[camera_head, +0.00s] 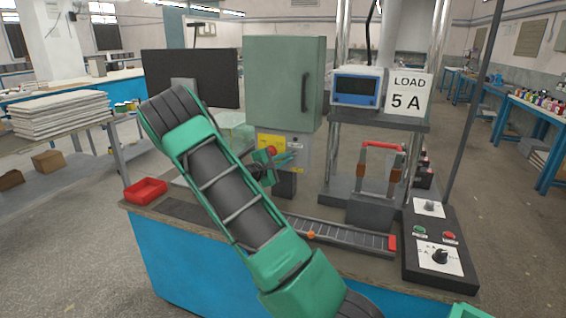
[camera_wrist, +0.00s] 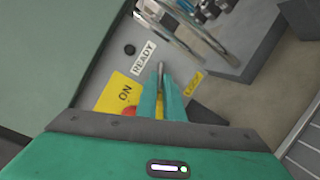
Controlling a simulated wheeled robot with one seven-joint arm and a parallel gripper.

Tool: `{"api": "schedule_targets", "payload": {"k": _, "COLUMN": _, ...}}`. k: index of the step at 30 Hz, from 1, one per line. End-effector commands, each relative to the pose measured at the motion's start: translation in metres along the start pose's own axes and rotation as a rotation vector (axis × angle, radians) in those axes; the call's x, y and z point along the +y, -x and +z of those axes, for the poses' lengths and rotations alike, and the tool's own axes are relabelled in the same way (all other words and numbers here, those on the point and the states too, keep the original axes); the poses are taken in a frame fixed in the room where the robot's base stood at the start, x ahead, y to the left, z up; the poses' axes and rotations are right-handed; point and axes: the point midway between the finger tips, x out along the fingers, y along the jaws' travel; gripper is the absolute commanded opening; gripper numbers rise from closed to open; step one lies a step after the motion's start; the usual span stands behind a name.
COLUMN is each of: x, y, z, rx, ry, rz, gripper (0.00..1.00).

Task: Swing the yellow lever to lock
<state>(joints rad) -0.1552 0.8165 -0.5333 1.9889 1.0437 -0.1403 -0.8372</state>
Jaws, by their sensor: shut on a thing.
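My gripper (camera_wrist: 163,88) is at the front of the grey box under the green cabinet, its teal fingers close together around a narrow part. A grey metal lever rod (camera_wrist: 161,71) sticks out past the fingertips, and a sliver of yellow shows between the fingers. A yellow ON plate (camera_wrist: 118,93) lies left of the fingers, with a red part (camera_wrist: 129,110) beside them. A yellow LOCK label (camera_wrist: 193,83) is to the right, and a white READY label (camera_wrist: 144,57) is above. In the head view my gripper (camera_head: 285,157) partly covers this panel; the lever's full shape is hidden.
The green cabinet (camera_head: 284,82) stands above the panel. A load meter (camera_head: 357,88) and metal posts stand to the right. A slotted rail (camera_head: 340,236), a red tray (camera_head: 145,190) and a switch box (camera_head: 438,252) are on the bench.

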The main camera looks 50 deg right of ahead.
Motion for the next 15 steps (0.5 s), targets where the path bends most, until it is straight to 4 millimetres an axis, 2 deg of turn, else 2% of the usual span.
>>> {"api": "schedule_targets", "payload": {"k": 1, "x": -0.0010, "y": 0.0044, "z": -0.0103, "rx": 0.024, "ry": -0.007, "rz": -0.003, "gripper": 0.00}}
{"api": "schedule_targets", "payload": {"k": 7, "x": -0.0007, "y": 0.0051, "z": -0.0119, "rx": 0.027, "ry": -0.007, "rz": -0.002, "gripper": 0.00}}
{"api": "schedule_targets", "payload": {"k": 10, "x": -0.0006, "y": 0.0053, "z": -0.0123, "rx": 0.027, "ry": -0.007, "rz": -0.001, "gripper": 0.26}}
{"api": "schedule_targets", "payload": {"k": 15, "x": -0.0003, "y": 0.0037, "z": -0.0085, "rx": 0.020, "ry": -0.006, "rz": -0.001, "gripper": 0.26}}
